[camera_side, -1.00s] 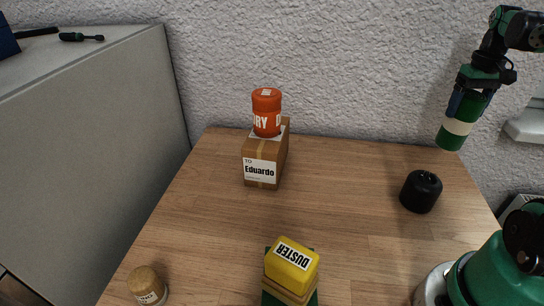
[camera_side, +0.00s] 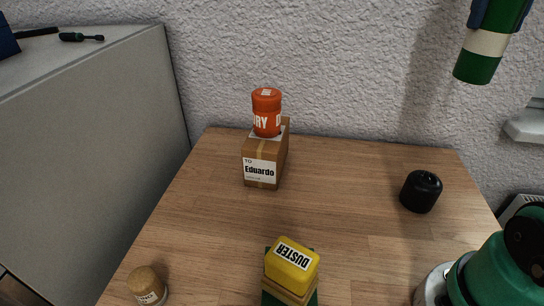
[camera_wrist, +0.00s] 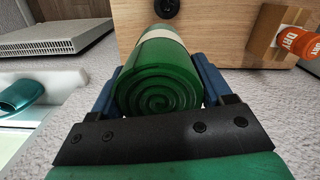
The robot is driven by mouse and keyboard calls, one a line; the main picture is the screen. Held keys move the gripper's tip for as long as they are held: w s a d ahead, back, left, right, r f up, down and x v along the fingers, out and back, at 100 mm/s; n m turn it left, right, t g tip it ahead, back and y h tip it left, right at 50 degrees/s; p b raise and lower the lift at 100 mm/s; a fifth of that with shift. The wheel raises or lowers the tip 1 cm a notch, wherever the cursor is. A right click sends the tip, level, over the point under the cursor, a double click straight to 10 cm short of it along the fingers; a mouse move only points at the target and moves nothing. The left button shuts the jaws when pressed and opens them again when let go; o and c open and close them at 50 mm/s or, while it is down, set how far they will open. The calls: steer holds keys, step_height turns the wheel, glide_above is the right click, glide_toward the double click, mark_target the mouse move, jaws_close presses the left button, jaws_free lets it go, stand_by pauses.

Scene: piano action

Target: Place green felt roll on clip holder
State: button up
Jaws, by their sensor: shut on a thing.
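The green felt roll (camera_side: 480,65), with a cream band around it, is high at the top right in the side view, well above the table. In the wrist view its spiral end (camera_wrist: 158,100) faces the camera. My gripper (camera_wrist: 160,82) is shut on it, with a blue finger on each side. I cannot make out a clip holder for certain in either view.
A black round object (camera_side: 421,191) stands on the wooden table (camera_side: 340,215) at right. An orange bottle (camera_side: 267,112) stands on a cardboard box (camera_side: 262,165) at the back. A yellow duster block (camera_side: 292,264) and a small brown jar (camera_side: 147,286) are in front. The table's middle is clear.

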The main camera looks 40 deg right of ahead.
steer(key=a+f, duration=0.1)
steer(key=f, duration=0.8)
steer(key=s+a+f, duration=0.1)
steer(key=a+f, duration=0.1)
steer(key=f, duration=0.7)
steer(key=shift+s+a+f, duration=0.2)
steer(key=shift+a+f, duration=0.05)
steer(key=shift+a, duration=0.05)
steer(key=shift+f, duration=0.1)
steer(key=o, duration=1.4)
steer(key=shift+c, duration=0.2)
